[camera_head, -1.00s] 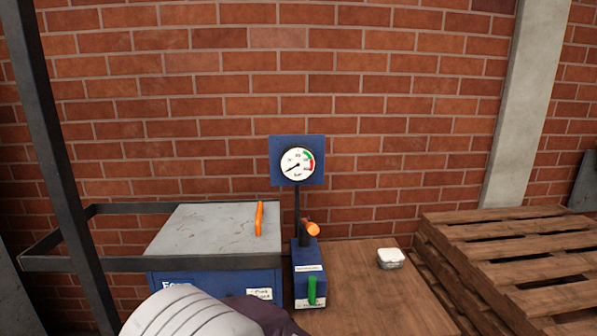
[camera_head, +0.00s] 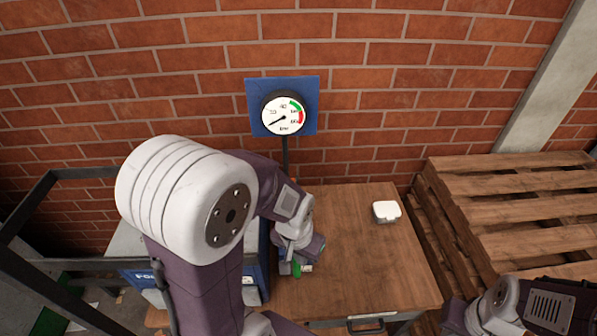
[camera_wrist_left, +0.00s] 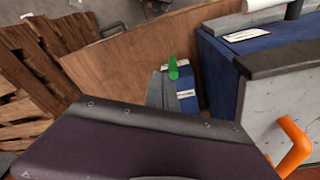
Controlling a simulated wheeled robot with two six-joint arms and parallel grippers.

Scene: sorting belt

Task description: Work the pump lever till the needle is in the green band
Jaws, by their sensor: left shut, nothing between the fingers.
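The round gauge (camera_head: 283,114) sits on a blue plate against the brick wall. Its needle points to the lower left, away from the green band at the upper right of the dial. The pump below it is mostly hidden by my left arm in the head view, and its orange lever is not visible there. The left wrist view shows the pump's blue body (camera_wrist_left: 187,88) and green knob (camera_wrist_left: 173,68). My left gripper (camera_head: 291,263) is shut and empty, pointing down over the pump by the green knob. Whether it touches is unclear. My right gripper is out of frame.
Wooden pallets (camera_head: 510,205) are stacked at the right. A blue box with an orange handle (camera_wrist_left: 292,145) stands beside the pump. My right forearm shows at lower right.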

